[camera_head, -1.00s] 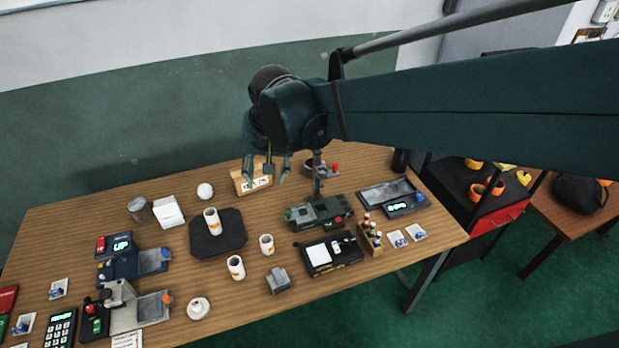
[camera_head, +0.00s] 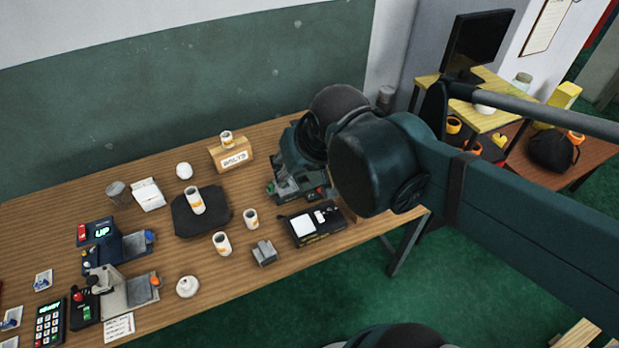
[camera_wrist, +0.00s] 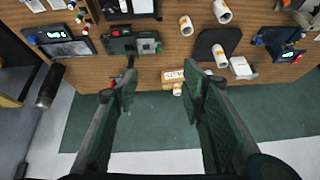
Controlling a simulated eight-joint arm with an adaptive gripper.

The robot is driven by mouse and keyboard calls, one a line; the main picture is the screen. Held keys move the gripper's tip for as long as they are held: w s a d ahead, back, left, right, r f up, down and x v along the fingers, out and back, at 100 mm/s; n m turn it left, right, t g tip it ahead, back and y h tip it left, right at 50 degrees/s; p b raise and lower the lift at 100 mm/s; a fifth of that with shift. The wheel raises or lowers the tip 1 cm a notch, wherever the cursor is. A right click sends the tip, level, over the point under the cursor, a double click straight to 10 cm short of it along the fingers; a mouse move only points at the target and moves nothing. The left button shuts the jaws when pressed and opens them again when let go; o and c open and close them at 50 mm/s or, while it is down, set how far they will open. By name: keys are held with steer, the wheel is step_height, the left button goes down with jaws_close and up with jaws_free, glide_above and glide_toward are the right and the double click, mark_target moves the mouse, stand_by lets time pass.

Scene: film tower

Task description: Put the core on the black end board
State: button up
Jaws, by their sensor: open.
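A white core with an orange band (camera_head: 226,139) stands on a wooden block with lettering (camera_head: 233,159) at the table's back edge. The wrist view shows this core (camera_wrist: 177,89) and the block (camera_wrist: 172,75) just beyond my fingertips. The black end board (camera_head: 214,224) lies left of the middle of the table, with another core (camera_head: 194,201) upright on it. Two more cores (camera_head: 251,219) (camera_head: 221,244) stand in front of the board. My gripper (camera_wrist: 160,80) is open and empty above the back edge.
A grey-green device (camera_head: 290,187) and a black case (camera_head: 316,223) stand right of the cores, with a small grey block (camera_head: 264,253) nearby.

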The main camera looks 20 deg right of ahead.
steer(key=shift+n+t, duration=0.4)
steer(key=shift+s+d+f, duration=0.2)
steer(key=shift+s+d, duration=0.1)
steer(key=shift+s, duration=0.3)
steer(key=shift+s+d+f, duration=0.15)
steer(key=shift+s+d, duration=0.15)
steer(key=shift+s, duration=0.3)
steer(key=shift+s+d+f, duration=0.2)
steer(key=shift+s+d, duration=0.1)
steer(key=shift+s, duration=0.3)
